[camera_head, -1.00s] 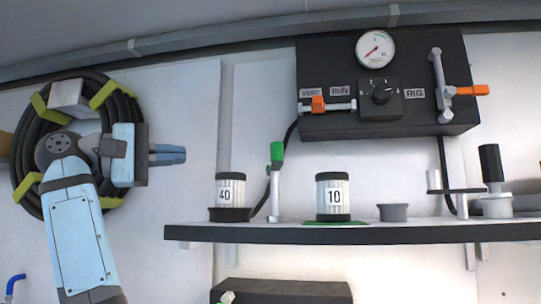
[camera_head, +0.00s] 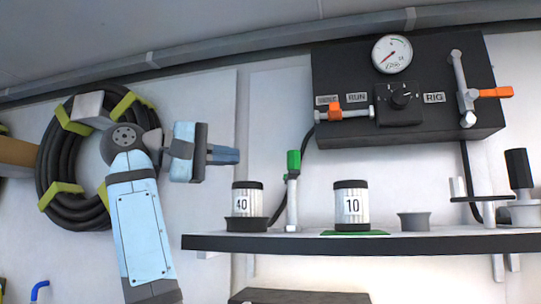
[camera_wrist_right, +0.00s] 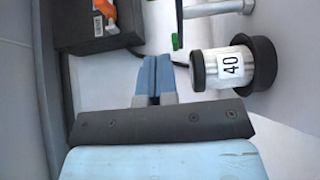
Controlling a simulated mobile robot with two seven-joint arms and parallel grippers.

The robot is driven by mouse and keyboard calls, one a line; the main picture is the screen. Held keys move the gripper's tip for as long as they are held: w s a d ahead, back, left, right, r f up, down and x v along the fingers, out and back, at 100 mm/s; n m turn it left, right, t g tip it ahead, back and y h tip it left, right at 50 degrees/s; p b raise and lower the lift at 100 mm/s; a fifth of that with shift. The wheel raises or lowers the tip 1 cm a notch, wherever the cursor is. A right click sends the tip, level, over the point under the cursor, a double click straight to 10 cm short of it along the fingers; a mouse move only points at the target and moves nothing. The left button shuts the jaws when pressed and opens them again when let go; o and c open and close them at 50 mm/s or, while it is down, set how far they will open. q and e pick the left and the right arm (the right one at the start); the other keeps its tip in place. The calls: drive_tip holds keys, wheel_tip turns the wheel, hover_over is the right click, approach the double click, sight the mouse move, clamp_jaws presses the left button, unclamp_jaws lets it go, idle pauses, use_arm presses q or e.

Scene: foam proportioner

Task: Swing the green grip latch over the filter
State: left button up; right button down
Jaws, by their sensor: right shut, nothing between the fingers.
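The green grip latch (camera_head: 293,162) stands upright on a grey post on the shelf, between two filter canisters. It also shows in the right wrist view (camera_wrist_right: 177,24). The filter marked 40 (camera_head: 247,202) sits in a dark round seat left of the latch; it shows in the right wrist view (camera_wrist_right: 222,66) too. The filter marked 10 (camera_head: 351,206) stands on a green pad right of the latch. My right gripper (camera_head: 238,155) is shut and empty, its blue fingers left of the latch and above the 40 filter, apart from both. My left gripper is not in view.
The shelf (camera_head: 330,243) also holds a grey cup (camera_head: 414,221) and a black-knobbed fitting (camera_head: 519,172). Above is a black panel (camera_head: 440,65) with a gauge (camera_head: 392,54) and orange-handled valves. A black hose coil (camera_head: 60,150) hangs behind my right arm.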

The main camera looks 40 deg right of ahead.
sight(291, 169)
drive_tip(key=s+d, duration=0.4)
drive_tip(key=d, duration=0.2)
drive_tip(key=shift+s+d+p, duration=0.15)
drive_tip(key=shift+d+p, duration=0.1)
drive_tip(key=shift+p, duration=0.15)
